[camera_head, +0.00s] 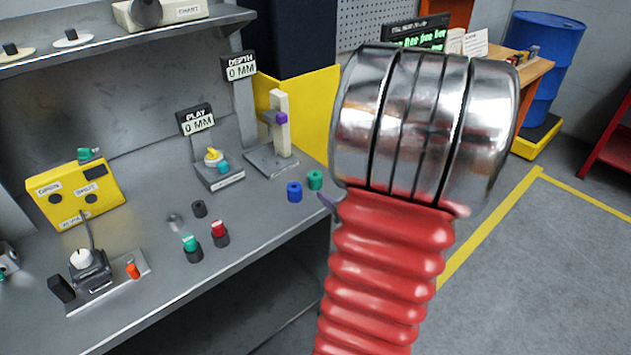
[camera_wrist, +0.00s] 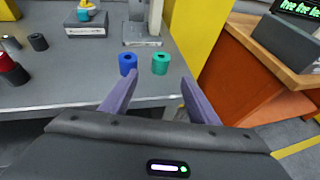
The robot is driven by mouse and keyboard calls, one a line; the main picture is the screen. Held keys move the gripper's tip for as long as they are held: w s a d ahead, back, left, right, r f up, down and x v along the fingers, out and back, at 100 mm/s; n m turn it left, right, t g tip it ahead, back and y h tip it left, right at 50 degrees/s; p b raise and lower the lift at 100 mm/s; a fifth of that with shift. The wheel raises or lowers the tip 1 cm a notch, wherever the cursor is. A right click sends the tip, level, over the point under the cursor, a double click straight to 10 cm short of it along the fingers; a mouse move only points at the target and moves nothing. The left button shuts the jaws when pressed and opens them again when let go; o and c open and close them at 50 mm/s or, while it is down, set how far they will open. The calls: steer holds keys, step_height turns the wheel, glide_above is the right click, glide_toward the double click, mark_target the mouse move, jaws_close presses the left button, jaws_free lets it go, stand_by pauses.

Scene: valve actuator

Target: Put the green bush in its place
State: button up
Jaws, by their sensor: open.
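The green bush (camera_head: 315,180) is a small upright ring with a hole, standing near the bench's front edge. In the wrist view the green bush (camera_wrist: 160,63) lies beyond my fingertips, between their lines. My gripper (camera_wrist: 158,77) is open and empty, its two purple fingers apart and short of the bush. In the head view my arm hides most of the gripper; only a purple fingertip (camera_head: 327,203) shows. A similar blue bush (camera_head: 294,191) stands close to the left of the green one. I cannot tell which spot is the green bush's place.
On the grey bench (camera_head: 262,212) stand a green-topped piece (camera_head: 190,243), a red-topped piece (camera_head: 219,230) and a black cylinder (camera_head: 199,208). Behind are the PLAY gauge (camera_head: 219,176) and the DEPTH stand (camera_head: 282,128). A yellow panel (camera_head: 313,110) rises behind the bench's right end.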

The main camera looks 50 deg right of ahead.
glide_toward(316, 175)
steer(key=shift+w+d+f, duration=0.15)
steer(key=shift+w+f, duration=0.25)
steer(key=shift+f, duration=0.05)
steer(key=shift+w+d+f, duration=0.15)
steer(key=shift+w+f, duration=0.3)
steer(key=shift+r+x, duration=0.15)
steer(key=shift+x, duration=1.15)
steer(key=shift+r+x, duration=0.2)
steer(key=shift+x, duration=1.05)
steer(key=shift+w+d, duration=0.1)
steer(key=shift+c, duration=0.6)
steer(key=c, duration=1.2)
steer(key=shift+r, duration=0.15)
step_height(316, 175, up, 10)
steer(key=shift+f, duration=0.1)
